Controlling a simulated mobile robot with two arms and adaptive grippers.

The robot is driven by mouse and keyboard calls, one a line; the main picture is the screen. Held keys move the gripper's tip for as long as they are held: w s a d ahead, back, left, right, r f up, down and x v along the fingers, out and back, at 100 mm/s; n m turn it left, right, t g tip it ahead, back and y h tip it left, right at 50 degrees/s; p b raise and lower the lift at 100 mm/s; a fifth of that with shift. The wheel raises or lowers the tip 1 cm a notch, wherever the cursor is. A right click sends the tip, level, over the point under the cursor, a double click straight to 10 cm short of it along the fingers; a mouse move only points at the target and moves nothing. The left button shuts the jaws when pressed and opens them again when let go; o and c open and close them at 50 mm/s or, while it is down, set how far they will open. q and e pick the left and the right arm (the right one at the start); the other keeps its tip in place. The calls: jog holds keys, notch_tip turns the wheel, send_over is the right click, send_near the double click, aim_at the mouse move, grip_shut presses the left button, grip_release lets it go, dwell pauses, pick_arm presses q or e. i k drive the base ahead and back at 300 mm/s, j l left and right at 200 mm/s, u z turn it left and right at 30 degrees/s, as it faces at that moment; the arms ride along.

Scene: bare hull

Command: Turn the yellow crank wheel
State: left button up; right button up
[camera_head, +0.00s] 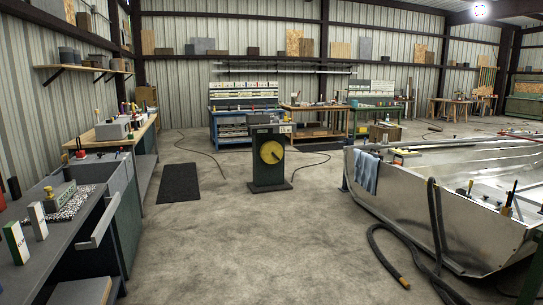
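The yellow crank wheel (271,152) is a round disc on the front of a dark green pedestal (269,178). The pedestal stands on the concrete floor near the middle of the camera_head view, some distance ahead of me. A small dark mark, perhaps a handle, shows on the wheel's right side. Neither of my grippers is in view, and nothing touches the wheel.
A dark mat (179,182) lies left of the pedestal. A workbench (62,240) runs along the left. A metal boat hull (430,215) fills the right, with a dark hose (400,238) on the floor beside it. The floor (235,245) before the pedestal is clear.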

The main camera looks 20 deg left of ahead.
aim_at(270, 152)
jog(key=i+j+u, duration=0.3)
jog(key=i, duration=0.75)
jog(key=i+u, duration=0.3)
jog(key=i, duration=3.25)
jog(key=i+z, duration=0.1)
jog(key=i, duration=0.45)
jog(key=i+j, duration=0.1)
jog(key=i, duration=0.5)
jog(key=i+z, duration=0.15)
jog(key=i, duration=0.4)
jog(key=i+j+z, duration=0.1)
jog(key=i, duration=0.5)
jog(key=i+j+z, duration=0.15)
jog(key=i+l, duration=0.8)
jog(key=l, duration=0.15)
jog(key=i+l, duration=0.85)
jog(key=l, duration=0.15)
